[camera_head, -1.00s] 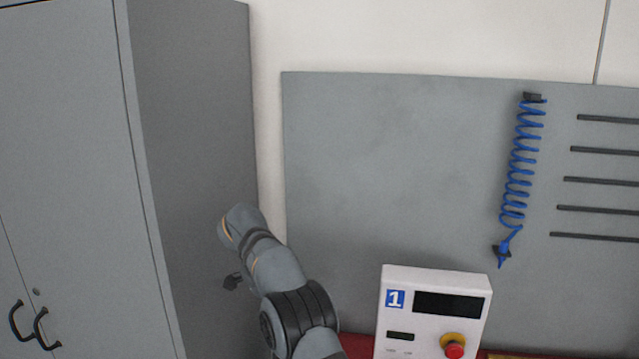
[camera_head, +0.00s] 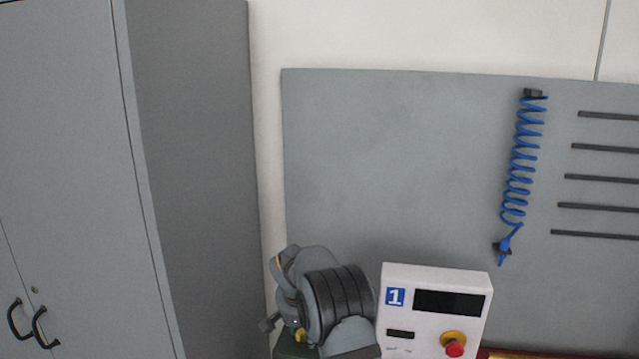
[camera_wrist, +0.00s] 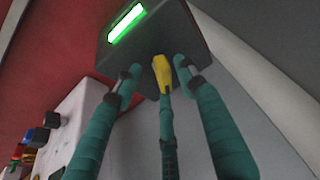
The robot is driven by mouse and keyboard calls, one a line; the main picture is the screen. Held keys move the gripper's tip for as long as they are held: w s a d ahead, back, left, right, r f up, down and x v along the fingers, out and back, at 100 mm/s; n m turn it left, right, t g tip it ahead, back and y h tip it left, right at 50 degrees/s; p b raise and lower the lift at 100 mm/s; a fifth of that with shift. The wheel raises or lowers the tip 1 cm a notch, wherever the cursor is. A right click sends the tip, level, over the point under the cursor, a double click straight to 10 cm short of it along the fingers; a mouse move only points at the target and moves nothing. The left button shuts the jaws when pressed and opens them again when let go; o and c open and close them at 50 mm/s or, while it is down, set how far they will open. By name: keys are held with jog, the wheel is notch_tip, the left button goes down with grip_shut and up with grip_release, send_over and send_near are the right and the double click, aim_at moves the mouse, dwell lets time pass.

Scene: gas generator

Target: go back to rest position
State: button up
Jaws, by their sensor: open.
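My arm (camera_head: 338,298) is folded low in the head view, just left of the white control box. A small dark part at its left, apparently my gripper (camera_head: 268,322), sticks out beside it; the rest is hidden behind my arm. No held object is visible. In the wrist view, a dark box (camera_wrist: 165,38) with a lit green strip (camera_wrist: 126,23) is at the top.
The white control box (camera_head: 395,330) bears a red button (camera_head: 455,348). It also shows in the wrist view (camera_wrist: 75,115) with coloured knobs. A grey cabinet (camera_head: 200,170) stands at left. A blue coiled hose (camera_head: 520,160) hangs on the grey panel (camera_head: 400,160), which is clear above my arm.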

jog(key=shift+d+r+n+y+p, duration=0.1)
jog(key=shift+r+n+y+p, duration=0.2)
jog(key=shift+n+p, duration=0.5)
jog(key=shift+f+n, duration=0.25)
jog(key=shift+n, duration=0.35)
